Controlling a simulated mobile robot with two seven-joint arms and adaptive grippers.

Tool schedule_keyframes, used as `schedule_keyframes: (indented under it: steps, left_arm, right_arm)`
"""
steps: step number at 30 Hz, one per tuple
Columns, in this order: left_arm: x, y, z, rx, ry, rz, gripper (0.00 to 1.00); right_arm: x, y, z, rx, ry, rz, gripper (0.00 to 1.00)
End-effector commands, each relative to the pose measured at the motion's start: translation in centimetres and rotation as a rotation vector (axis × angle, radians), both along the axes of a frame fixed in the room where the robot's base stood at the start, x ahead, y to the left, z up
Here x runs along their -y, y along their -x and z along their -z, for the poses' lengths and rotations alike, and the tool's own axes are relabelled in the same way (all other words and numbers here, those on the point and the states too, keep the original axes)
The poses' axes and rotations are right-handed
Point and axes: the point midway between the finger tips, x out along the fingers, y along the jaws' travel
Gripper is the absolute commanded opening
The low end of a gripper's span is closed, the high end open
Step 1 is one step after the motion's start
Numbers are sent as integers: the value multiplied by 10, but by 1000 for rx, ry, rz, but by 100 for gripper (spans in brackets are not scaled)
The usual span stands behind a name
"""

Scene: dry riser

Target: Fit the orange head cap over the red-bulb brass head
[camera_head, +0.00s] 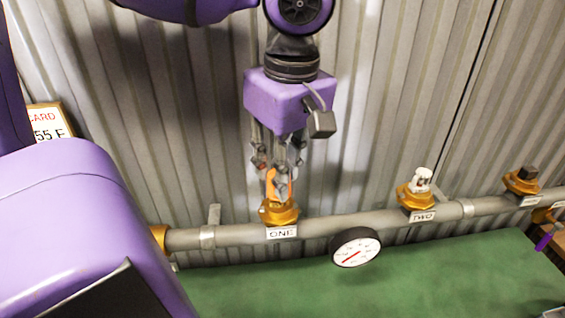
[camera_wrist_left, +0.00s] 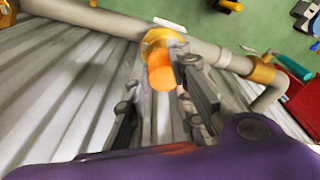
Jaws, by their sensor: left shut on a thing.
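My left gripper (camera_head: 278,178) points down over the brass head (camera_head: 279,213) on the pipe at label ONE. It is shut on the orange head cap (camera_head: 269,185), which shows as a sliver between the fingers. In the left wrist view the orange cap (camera_wrist_left: 161,75) lies between my left gripper's fingers, in line with the brass fitting (camera_wrist_left: 157,40). The cap's end is at or very close to the brass; I cannot tell whether it is seated over it. No red bulb can be seen there. My right gripper is not in view.
The grey pipe (camera_head: 382,222) runs along the corrugated wall. Head TWO (camera_head: 417,197) has a white top, and another brass head (camera_head: 521,181) has a dark top. A gauge (camera_head: 355,247) hangs below the pipe, over a green surface (camera_head: 440,275).

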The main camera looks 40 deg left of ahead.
Motion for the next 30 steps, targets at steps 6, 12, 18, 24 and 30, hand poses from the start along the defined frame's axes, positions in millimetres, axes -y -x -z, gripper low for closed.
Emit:
schedule_keyframes:
  steps: [6,12,18,24,30]
  left_arm:
    - [0,0,6,-2,0,1,13]
    - [0,0,11,-2,-1,2,13]
    - [0,0,14,0,0,1,31]
    - [0,0,13,0,0,1,44]
    - [0,0,12,0,0,1,44]
  right_arm:
    - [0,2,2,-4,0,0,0]
    - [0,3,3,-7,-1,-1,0]
    - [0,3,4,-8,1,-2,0]
    - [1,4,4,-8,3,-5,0]
    - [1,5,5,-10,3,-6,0]
